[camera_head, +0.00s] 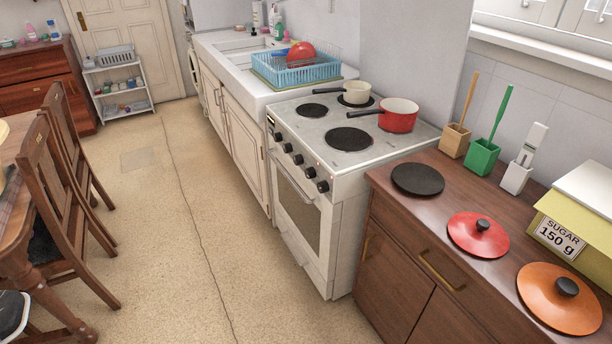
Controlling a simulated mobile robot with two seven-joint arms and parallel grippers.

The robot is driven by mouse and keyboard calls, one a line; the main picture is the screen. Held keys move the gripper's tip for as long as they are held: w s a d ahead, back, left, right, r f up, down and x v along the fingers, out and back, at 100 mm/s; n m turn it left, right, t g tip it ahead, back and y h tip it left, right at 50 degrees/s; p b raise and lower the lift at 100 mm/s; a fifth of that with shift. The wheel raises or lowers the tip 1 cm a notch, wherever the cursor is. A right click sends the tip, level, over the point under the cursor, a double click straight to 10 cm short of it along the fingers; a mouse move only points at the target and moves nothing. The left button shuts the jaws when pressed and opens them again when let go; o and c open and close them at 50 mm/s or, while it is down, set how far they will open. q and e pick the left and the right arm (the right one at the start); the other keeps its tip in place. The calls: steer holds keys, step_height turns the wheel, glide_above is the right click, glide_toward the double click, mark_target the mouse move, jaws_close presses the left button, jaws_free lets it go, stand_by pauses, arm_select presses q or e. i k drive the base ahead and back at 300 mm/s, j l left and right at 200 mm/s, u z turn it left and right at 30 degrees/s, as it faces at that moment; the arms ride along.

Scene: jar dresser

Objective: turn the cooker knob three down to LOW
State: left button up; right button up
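The white cooker (345,225) stands between the sink unit and the brown cabinet. A row of several dark knobs (298,159) runs along the upper edge of its front, above the oven door (297,208). The knob markings are too small to read, so I cannot tell which knob is three or where each one points. Small red lights show near the knobs at the near end. A red pot (398,116) and a cream pan (355,93) stand on the far side of the hob. Neither of my grippers is in view.
The brown cabinet (395,275) holds a black disc (417,179), a red lid (478,234), an orange lid (559,299) and a yellow sugar box (570,236). Wooden chairs (62,205) stand at left. The floor (190,225) before the cooker is clear.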

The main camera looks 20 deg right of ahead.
mark_target(310, 173)
steer(key=i+z, duration=0.1)
steer(key=z, duration=0.5)
steer(key=i+j+z, duration=0.35)
steer(key=j+z, duration=0.35)
steer(key=i+j, duration=0.15)
steer(key=j, duration=0.2)
steer(key=i+j+z, duration=0.15)
steer(key=j, duration=0.2)
steer(key=i+j, duration=0.1)
steer(key=j, duration=0.3)
steer(key=i+j+z, duration=0.1)
steer(key=j, duration=0.25)
steer(key=i+j, duration=0.15)
steer(key=j, duration=0.25)
steer(key=z, duration=0.05)
